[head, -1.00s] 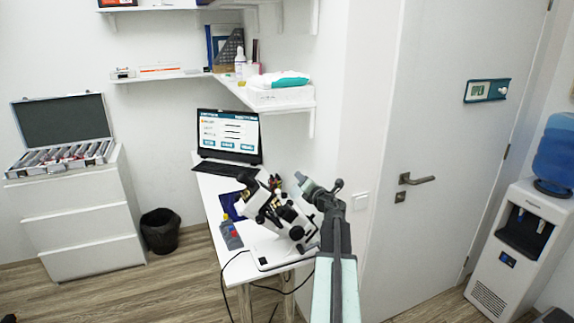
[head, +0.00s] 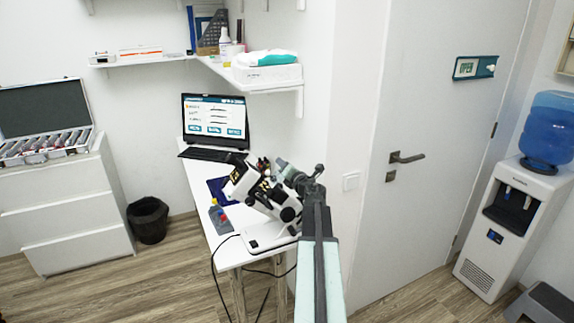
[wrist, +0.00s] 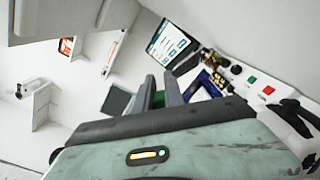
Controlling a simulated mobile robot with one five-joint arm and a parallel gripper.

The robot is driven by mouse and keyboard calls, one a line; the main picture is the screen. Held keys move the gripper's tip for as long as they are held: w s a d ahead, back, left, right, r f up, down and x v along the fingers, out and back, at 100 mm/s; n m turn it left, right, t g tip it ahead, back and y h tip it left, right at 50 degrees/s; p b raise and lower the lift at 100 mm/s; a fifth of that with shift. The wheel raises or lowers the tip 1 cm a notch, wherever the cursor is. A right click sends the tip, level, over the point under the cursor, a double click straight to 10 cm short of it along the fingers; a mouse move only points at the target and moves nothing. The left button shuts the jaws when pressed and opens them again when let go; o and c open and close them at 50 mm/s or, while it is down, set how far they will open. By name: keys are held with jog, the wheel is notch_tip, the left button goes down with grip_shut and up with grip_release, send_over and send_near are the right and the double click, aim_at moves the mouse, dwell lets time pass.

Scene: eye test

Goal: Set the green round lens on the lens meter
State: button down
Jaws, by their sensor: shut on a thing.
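The lens meter (head: 288,213) is a white and black instrument on a white base, standing on the desk in the head view. My gripper (head: 281,165) is above and just behind its upper part in the picture; I cannot tell the gap in depth. In the wrist view my gripper (wrist: 159,88) is shut on the green round lens (wrist: 158,99), of which only a small green patch shows between the fingers. The lens cannot be made out in the head view. A black and white part at the wrist view's right edge may be the lens meter.
A shelf with a white box (head: 267,76) hangs above. A wall and door (head: 430,130) stand close on the right.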

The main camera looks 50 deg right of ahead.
aim_at(274, 177)
jog(key=a+f+b, duration=0.1)
jog(key=f, duration=0.1)
jog(key=w+a+f+b, duration=0.1)
jog(key=f+b, duration=0.1)
jog(key=shift+a, duration=0.4)
jog(key=shift+w+a+f+b, duration=0.2)
jog(key=shift+a+f+b, duration=0.05)
jog(key=shift+b, duration=0.2)
jog(key=shift+a+f+b, duration=0.2)
jog(key=shift+f+b, duration=0.15)
jog(key=shift+b, duration=0.05)
dwell(0.4)
jog(key=c, duration=1.3)
grip_release()
jog(key=shift+c, duration=0.2)
jog(key=shift+s, duration=0.1)
